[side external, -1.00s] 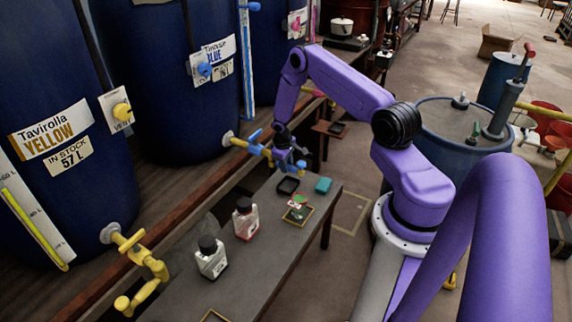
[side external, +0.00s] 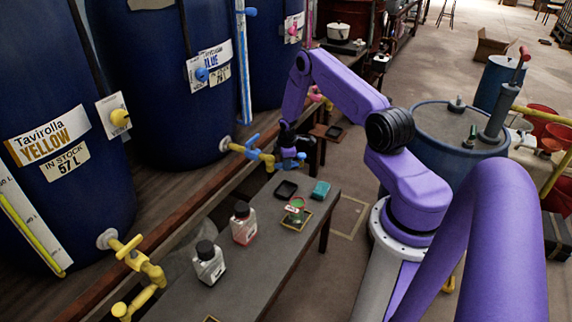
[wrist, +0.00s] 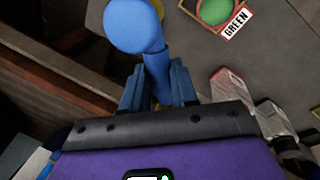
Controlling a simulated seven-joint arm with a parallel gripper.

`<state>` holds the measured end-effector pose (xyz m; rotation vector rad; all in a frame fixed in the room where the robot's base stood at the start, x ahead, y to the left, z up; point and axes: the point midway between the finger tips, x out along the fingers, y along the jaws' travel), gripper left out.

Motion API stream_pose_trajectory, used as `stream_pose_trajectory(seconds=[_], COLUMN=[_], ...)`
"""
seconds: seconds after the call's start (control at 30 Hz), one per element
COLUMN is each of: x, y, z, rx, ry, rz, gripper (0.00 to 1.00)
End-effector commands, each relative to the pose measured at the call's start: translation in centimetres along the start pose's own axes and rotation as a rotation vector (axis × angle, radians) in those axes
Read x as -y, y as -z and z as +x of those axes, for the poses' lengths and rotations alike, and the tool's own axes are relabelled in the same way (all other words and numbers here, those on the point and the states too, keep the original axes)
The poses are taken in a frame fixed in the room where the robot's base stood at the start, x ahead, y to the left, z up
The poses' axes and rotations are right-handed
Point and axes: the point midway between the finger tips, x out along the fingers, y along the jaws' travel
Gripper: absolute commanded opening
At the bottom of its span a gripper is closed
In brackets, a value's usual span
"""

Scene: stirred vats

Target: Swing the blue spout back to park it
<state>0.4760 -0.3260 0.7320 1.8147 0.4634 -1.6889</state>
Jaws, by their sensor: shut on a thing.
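The blue spout (wrist: 135,28) fills the top middle of the wrist view, its rounded end up and its narrower part running down between my fingers. My gripper (wrist: 157,82) is shut on that narrower part, one finger on each side. The blue valve handle (side external: 250,145) sits on the yellow pipe (side external: 236,147) that comes out of the blue vat (side external: 170,110).
A yellow tap (side external: 145,265) juts out at the lower left. Open floor lies behind the bench.

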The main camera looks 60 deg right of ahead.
Motion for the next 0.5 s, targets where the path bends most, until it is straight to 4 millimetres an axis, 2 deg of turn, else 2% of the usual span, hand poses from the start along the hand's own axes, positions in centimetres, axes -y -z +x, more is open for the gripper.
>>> stream_pose_trajectory(seconds=[0.5], x=[-2.3], y=[0.2], z=[0.4], rx=[-0.071], ry=[-0.004], rz=[-0.348], gripper=[0.00])
